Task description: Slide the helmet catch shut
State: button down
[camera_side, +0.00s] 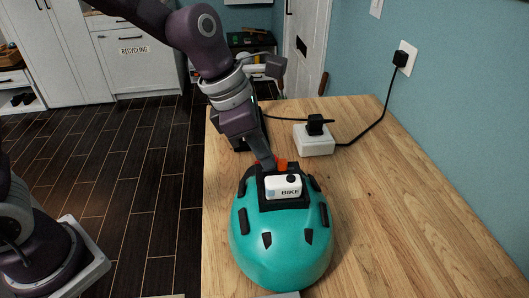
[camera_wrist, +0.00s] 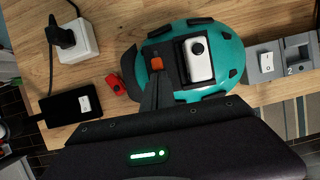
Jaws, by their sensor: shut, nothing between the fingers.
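A teal helmet (camera_side: 283,250) with black vents sits on the wooden table; it also shows in the wrist view (camera_wrist: 232,52). A black frame on it holds a white module (camera_side: 284,187) marked "BIKE", which shows in the wrist view too (camera_wrist: 198,60). A small orange catch (camera_wrist: 157,63) sits on a black strip beside the module; it is partly hidden in the side view (camera_side: 282,163). My gripper (camera_side: 266,162) is shut and empty, pointing down at the catch. In the wrist view its tips (camera_wrist: 157,76) lie right by the catch; I cannot tell whether they touch.
A white power strip (camera_side: 314,140) with a black plug stands behind the helmet, its cord running to the wall outlet. A red piece (camera_wrist: 116,84) and a black box (camera_wrist: 71,108) lie near the helmet. Grey numbered holders (camera_wrist: 285,60) are on its other side. The table's right (camera_side: 420,220) is clear.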

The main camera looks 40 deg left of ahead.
jog(key=shift+w+d, duration=0.85)
jog(key=shift+d, duration=0.05)
jog(key=s+a, duration=0.3)
jog(key=shift+a, duration=0.2)
jog(key=v, duration=1)
jog(key=s+a+m+t+y, duration=0.1)
jog(key=s+a+m, duration=0.2)
jog(key=s+m, duration=0.2)
jog(key=s+a+m+y, duration=0.1)
jog(key=s+a+m, duration=0.3)
jog(key=m, duration=0.8)
jog(key=s+a+f+m+t+y, duration=0.1)
jog(key=s+a+m, duration=0.2)
jog(key=s+m, duration=0.5)
jog(key=shift+a+m+t, duration=0.25)
jog(key=shift+m+t, duration=0.05)
jog(key=shift+m, duration=0.4)
